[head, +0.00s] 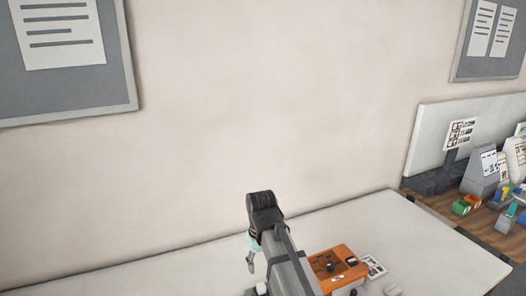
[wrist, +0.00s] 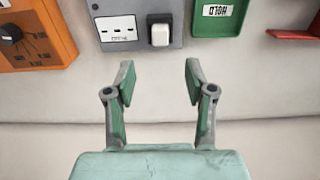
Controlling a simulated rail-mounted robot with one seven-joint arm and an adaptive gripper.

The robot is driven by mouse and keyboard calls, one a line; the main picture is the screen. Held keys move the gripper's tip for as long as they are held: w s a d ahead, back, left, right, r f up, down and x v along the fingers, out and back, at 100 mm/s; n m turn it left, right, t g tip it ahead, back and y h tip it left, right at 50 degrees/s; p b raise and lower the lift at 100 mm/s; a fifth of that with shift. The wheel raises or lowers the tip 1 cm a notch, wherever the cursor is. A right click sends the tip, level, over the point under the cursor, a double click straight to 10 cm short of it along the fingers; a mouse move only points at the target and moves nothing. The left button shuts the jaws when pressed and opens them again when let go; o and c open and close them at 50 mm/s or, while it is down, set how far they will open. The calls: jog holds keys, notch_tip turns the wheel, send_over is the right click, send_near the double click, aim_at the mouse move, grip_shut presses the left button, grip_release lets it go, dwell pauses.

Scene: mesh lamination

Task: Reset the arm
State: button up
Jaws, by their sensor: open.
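My gripper (wrist: 158,85) is open and empty in the wrist view, its two fingers spread apart with nothing between them. In the head view my arm reaches over the white table (head: 440,245), and my gripper (head: 251,262) shows only in part beside the arm. The fingertips in the wrist view lie just short of a grey box (wrist: 118,30) with a white switch (wrist: 160,34). I cannot tell whether they are above or touching the table.
An orange box (head: 340,262) with a dial stands right of my arm, with a small card (head: 374,266) beside it. A green tray (wrist: 218,20) labelled HOLD and a red piece (wrist: 296,33) show in the wrist view. A wooden bench (head: 490,220) with several items stands far right.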

aim_at(261, 285)
notch_tip(261, 285, down, 11)
jog(key=shift+r, duration=0.2)
jog(key=shift+r+p, duration=0.45)
jog(key=shift+r, duration=0.15)
jog(key=shift+f+b, duration=0.15)
jog(key=shift+b, duration=0.5)
jog(key=shift+r+p, duration=1.35)
jog(key=shift+r, duration=1.85)
